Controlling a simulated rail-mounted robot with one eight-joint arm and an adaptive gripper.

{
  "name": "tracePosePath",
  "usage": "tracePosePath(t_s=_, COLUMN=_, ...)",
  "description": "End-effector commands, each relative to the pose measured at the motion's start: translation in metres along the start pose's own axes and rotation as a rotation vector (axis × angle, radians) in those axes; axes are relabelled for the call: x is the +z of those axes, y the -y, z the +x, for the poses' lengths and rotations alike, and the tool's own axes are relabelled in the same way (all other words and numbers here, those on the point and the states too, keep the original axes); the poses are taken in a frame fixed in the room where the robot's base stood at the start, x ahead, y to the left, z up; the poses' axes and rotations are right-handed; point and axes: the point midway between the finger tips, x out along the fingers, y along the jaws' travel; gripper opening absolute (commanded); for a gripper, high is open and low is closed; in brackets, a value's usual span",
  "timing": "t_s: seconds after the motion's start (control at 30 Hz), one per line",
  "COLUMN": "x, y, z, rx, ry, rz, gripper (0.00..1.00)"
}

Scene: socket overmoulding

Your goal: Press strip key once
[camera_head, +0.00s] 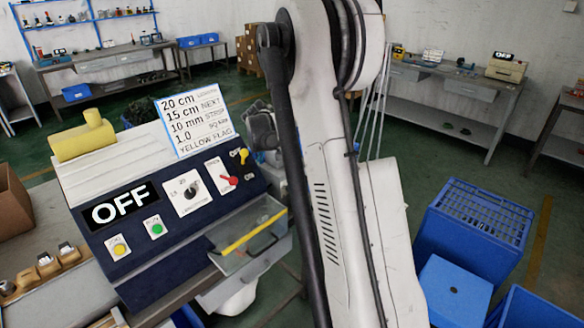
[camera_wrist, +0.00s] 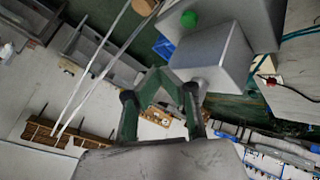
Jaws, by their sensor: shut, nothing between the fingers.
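The control machine (camera_head: 200,240) has a dark blue panel with a display (camera_head: 120,207) reading OFF. Below it are a yellow round key (camera_head: 119,250) and a green round key (camera_head: 157,229); their small labels are too blurred to read, so I cannot tell which is the strip key. A dial (camera_head: 191,191), a red lever (camera_head: 229,181) and a small yellow knob (camera_head: 243,154) sit to the right. My gripper (camera_wrist: 163,72) is shut and empty in the wrist view. In the head view, a dark part of it shows behind the panel, left of my arm, apart from the keys.
A sign (camera_head: 196,119) listing 20 cm, 15 cm, 10 mm strip stands behind the panel. A clear tray with a yellow bar (camera_head: 246,235) juts from the front right. Blue crates (camera_head: 470,235) stand right. A grey box (camera_wrist: 212,55) with a green knob is near my fingers.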

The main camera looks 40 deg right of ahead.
Motion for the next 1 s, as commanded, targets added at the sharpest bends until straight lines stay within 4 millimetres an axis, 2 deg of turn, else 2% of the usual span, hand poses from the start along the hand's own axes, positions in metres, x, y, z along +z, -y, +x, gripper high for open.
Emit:
tracePosePath(t_s=0.4, x=0.027, y=0.027, z=0.037, rx=0.000, ry=0.000, rz=0.000, gripper=0.00)
tracePosePath(t_s=1.0, x=0.029, y=0.029, z=0.040, rx=0.000, ry=0.000, rz=0.000, gripper=0.00)
